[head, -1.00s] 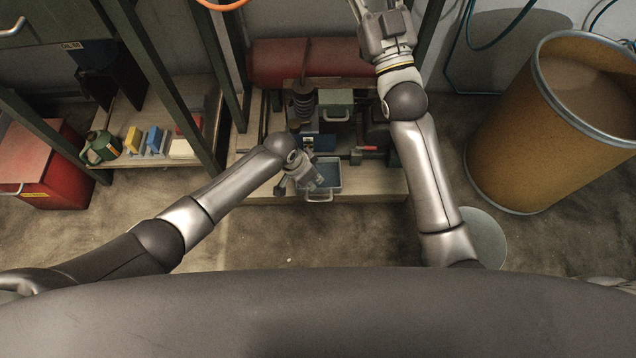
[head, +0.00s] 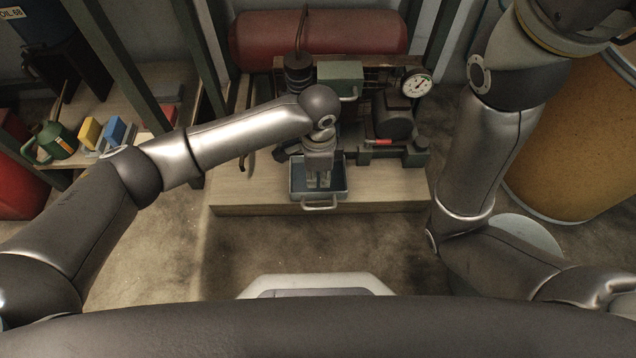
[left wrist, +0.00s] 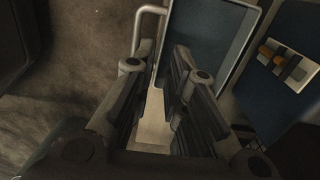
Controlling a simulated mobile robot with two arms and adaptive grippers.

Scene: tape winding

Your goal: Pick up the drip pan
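The drip pan is a shallow blue tray with a pale rim (head: 297,196) and a metal handle (head: 320,207) at its front. It sits on the front part of the wooden bench. My left gripper (head: 319,181) points down over the pan, behind the handle. In the left wrist view the pan (left wrist: 213,45) lies beyond the fingers, with its handle (left wrist: 143,28) at the upper left. The left fingers (left wrist: 163,105) stand apart with a gap between them. I cannot tell whether they touch the pan. My right gripper is out of view.
The bench (head: 240,193) carries machinery with a gauge (head: 416,84) and a grey-green box (head: 340,77) behind the pan. A red tank (head: 320,35) lies at the back. A shelf with a green can (head: 57,141) stands left. A large yellow drum (head: 565,160) stands right.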

